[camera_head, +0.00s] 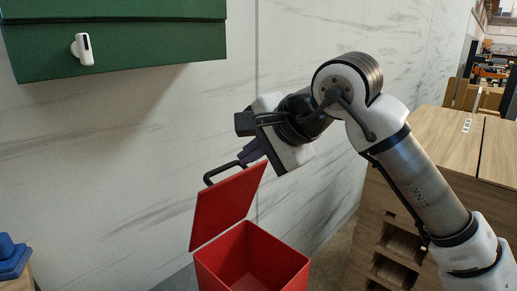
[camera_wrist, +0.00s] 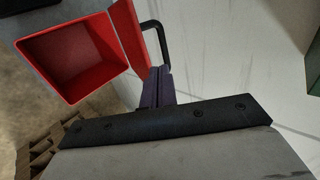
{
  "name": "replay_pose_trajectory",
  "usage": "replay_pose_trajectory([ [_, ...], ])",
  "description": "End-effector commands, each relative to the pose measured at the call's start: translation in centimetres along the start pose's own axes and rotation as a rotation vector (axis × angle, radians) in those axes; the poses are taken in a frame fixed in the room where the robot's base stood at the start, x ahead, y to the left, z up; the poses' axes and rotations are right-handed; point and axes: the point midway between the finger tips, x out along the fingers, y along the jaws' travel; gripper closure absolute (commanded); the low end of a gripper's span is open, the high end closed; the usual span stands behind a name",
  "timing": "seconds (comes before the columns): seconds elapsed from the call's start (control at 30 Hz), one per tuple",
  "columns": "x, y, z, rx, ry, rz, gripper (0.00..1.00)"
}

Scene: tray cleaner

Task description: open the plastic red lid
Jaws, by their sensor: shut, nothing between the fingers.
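The red plastic lid (camera_head: 226,205) stands raised and tilted steeply up from the red bin (camera_head: 255,262), with its black handle (camera_head: 222,172) at the upper edge. The bin is open and its inside looks empty. My gripper (camera_head: 243,158) is shut and empty, close by the lid's upper edge and the handle. In the wrist view my gripper's fingers (camera_wrist: 157,82) lie together beside the lid (camera_wrist: 130,35), near the handle (camera_wrist: 157,40). I cannot tell whether they touch it. The open bin (camera_wrist: 72,58) shows at the upper left.
A green cabinet (camera_head: 115,40) with a white knob hangs on the marble wall at upper left. A wooden cabinet (camera_head: 440,150) with open slots stands at right. A blue object (camera_head: 10,258) sits at the lower left. The wall area left of the lid is free.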

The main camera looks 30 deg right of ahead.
Motion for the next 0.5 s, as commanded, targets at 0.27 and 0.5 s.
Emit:
replay_pose_trajectory([
  [0.27,4.6,0.0,0.1,0.001,-0.002,0.001,1.00],
  [0.5,5.8,0.0,0.0,0.001,0.000,0.000,1.00],
])
